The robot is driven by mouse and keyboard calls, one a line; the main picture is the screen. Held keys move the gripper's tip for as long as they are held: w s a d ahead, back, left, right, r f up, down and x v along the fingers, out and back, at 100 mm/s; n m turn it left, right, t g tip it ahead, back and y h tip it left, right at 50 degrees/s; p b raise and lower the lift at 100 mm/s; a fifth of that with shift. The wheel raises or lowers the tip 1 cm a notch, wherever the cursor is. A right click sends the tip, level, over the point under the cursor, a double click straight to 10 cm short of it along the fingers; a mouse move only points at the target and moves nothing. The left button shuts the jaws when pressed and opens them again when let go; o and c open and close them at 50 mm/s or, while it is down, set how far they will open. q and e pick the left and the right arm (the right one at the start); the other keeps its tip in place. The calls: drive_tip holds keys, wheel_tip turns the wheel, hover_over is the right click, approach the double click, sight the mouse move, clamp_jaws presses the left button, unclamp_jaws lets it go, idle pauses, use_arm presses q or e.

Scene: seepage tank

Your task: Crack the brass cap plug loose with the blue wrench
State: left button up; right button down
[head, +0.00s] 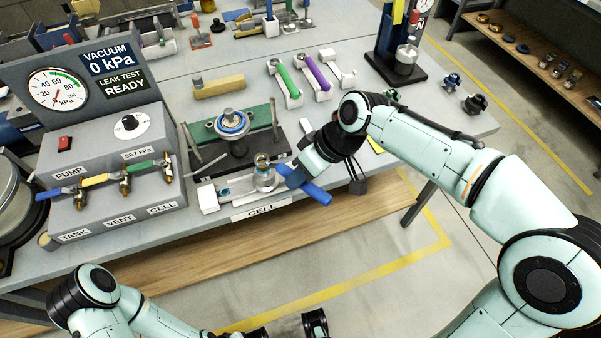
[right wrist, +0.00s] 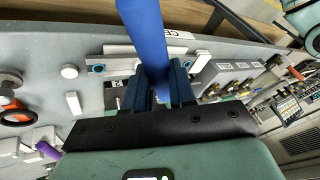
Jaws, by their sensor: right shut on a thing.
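My right gripper (head: 294,176) is shut on the blue wrench (head: 316,192) at the front edge of the bench. In the right wrist view the blue handle (right wrist: 147,38) runs up from between my fingers (right wrist: 165,88). The brass cap plug (head: 262,159) stands upright on a round grey fitting (head: 264,180), just left of my right gripper. The wrench's head is largely hidden, so I cannot tell whether it is seated on the plug. My left gripper (head: 312,324) is low at the bottom edge, in front of the bench, and partly cut off.
A black-based clamp fixture (head: 232,150) stands close behind the plug. The pump console (head: 110,165) with coloured valve levers is at left. Green (head: 284,80) and purple (head: 317,72) handled tools lie behind. A gauge stand (head: 400,50) is at back right.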

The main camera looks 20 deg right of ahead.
drive_tip(key=shift+f+b, duration=0.9)
drive_tip(key=shift+f, duration=0.25)
drive_tip(key=shift+w+d+r+n+g, duration=0.1)
drive_tip(key=shift+w+d+n+g, duration=0.4)
drive_tip(key=shift+w+d+n, duration=0.55)
drive_tip(key=shift+s+a, duration=0.15)
drive_tip(key=shift+s, duration=0.1)
drive_tip(key=shift+w+n, duration=0.1)
drive_tip(key=shift+n, duration=0.15)
drive_tip(key=shift+w+d+n+g, duration=0.7)
drive_tip(key=shift+w+n, duration=0.15)
drive_tip(key=shift+n, duration=0.25)
